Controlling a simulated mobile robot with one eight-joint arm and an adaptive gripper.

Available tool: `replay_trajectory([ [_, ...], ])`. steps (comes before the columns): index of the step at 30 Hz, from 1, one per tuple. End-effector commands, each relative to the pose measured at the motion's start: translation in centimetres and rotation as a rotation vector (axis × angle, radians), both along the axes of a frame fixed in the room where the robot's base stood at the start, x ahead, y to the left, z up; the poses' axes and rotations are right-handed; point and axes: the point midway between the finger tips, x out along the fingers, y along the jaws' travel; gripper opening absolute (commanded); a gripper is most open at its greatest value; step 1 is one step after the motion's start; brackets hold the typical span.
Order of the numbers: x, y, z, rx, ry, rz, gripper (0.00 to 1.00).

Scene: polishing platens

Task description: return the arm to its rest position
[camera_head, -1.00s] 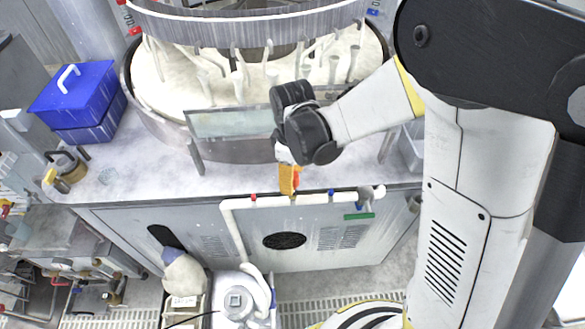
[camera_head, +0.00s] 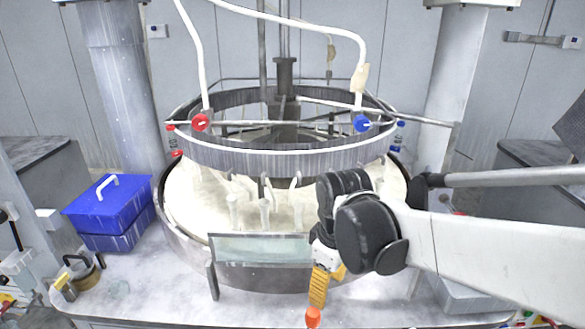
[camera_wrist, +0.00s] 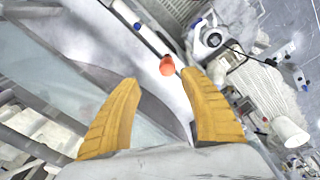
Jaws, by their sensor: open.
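My gripper (camera_head: 324,284) hangs in front of the round polishing machine, over the front of the counter, with its yellow fingers pointing down. In the wrist view my gripper (camera_wrist: 160,82) has its two yellow fingers spread apart with nothing held between them. A small orange-red rounded thing (camera_head: 313,317) shows below the fingertips. In the wrist view the orange-red thing (camera_wrist: 167,65) appears beyond the gap between the fingers, touching neither. What it rests on is unclear. My white arm reaches in from the right, roughly level.
The polishing machine (camera_head: 175,222) with its raised ring (camera_head: 240,157) stands close behind my gripper. A clear panel (camera_head: 260,249) is at its front, left of the gripper. A blue lidded box (camera_head: 110,212) sits on the counter (camera_head: 150,295) at left. Pipes and hoses rise above the ring.

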Motion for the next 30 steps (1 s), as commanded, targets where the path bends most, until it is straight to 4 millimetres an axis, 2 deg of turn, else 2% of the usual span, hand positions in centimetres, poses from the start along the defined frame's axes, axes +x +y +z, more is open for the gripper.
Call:
replay_trajectory([
  [1,-1.1,-1.4,-1.2,0.015,-0.038,-0.076,0.51],
  [6,-4.3,-5.5,-2.9,0.097,-0.201,-0.383,0.51],
  [13,-8.1,-9.4,-6.2,0.230,-0.390,-0.734,0.51],
  [19,-9.4,-10.8,-7.7,0.299,-0.468,-0.876,0.51],
  [30,-9.5,-11.0,-7.6,0.309,-0.479,-0.895,0.51],
])
